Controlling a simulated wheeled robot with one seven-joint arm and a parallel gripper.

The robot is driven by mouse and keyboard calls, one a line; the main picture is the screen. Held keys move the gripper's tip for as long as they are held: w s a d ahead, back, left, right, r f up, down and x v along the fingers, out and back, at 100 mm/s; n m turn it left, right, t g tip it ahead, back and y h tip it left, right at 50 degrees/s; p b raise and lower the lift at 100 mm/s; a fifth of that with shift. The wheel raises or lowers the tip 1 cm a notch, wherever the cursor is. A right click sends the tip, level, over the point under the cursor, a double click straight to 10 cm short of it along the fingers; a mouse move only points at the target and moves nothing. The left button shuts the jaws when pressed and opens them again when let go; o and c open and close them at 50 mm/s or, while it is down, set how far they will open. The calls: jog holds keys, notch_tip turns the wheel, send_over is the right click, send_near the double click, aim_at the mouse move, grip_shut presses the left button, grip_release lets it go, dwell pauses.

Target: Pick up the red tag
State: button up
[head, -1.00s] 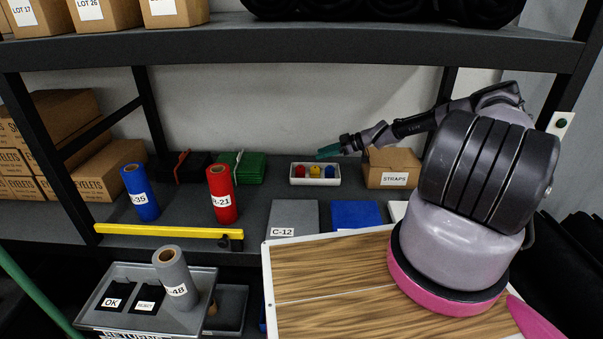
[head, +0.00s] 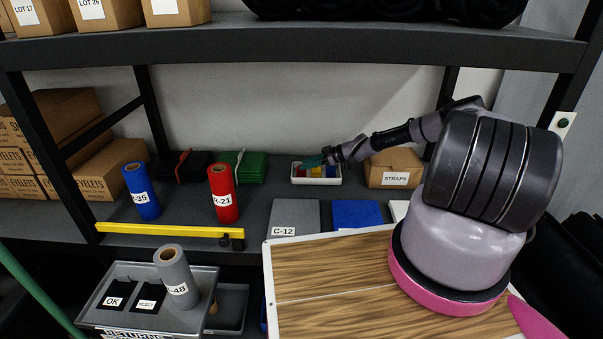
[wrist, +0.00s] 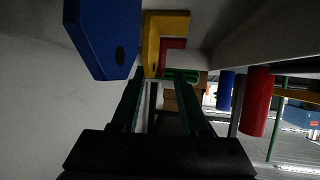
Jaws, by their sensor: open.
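The red tag (wrist: 174,43) shows in the wrist view just beyond my fingertips, partly hidden behind the yellow tag (wrist: 152,45). The blue tag (wrist: 104,38) is nearest, large at the upper left. In the head view the tags are in a small white tray (head: 316,181) on the shelf, partly covered by my fingers. My gripper (head: 304,163) is over the tray, coming from the right. In the wrist view its green fingers (wrist: 159,76) are apart with nothing gripped. I cannot tell whether they touch a tag.
A cardboard box marked STRAPS (head: 395,168) stands right of the tray, under my arm. A green bundle (head: 238,167) and a red roll (head: 222,193) are to the left. The shelf above (head: 330,42) limits height. Grey (head: 294,216) and blue (head: 357,213) pads lie in front.

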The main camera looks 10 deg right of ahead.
grip_shut()
